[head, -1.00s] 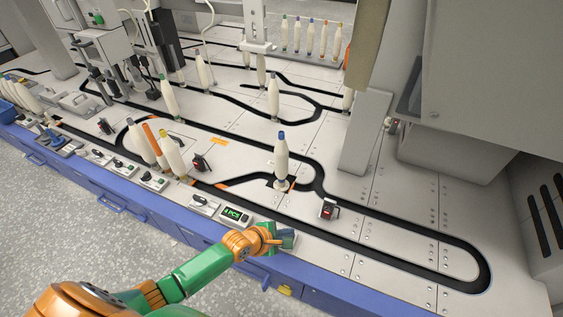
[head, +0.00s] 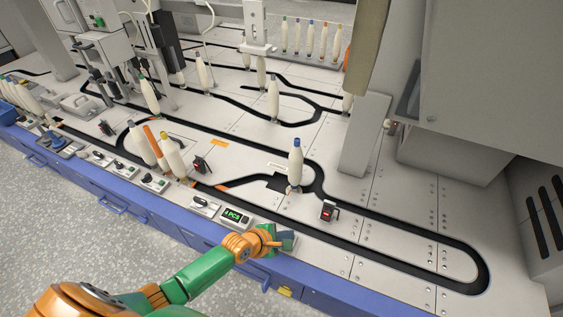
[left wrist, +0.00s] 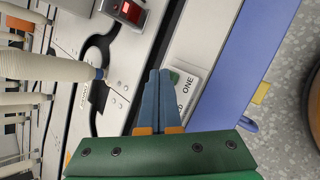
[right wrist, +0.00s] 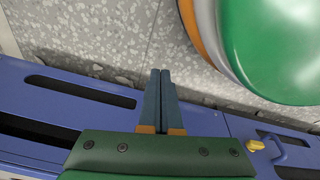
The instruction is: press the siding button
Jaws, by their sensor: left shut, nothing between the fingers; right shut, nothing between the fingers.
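My left gripper (head: 287,240) is shut and empty over the front edge of the table, right of the small display (head: 236,216) reading "4 PCS". In the left wrist view its closed fingertips (left wrist: 158,72) are beside or over a white plate (left wrist: 188,84) lettered "ONE". A green patch (left wrist: 173,76), which looks like the button, shows partly behind the fingers. I cannot tell if they touch it. A cream bobbin (head: 296,165) with a blue tip stands where the siding branch meets the main track. My right gripper (right wrist: 160,72) is shut and empty, pointing toward the floor.
A small device with a red display (head: 328,210) stands right of the bobbin. More bobbins (head: 173,157) stand at the left of the front track. A grey machine (head: 490,75) fills the right. The speckled floor (head: 80,240) is clear.

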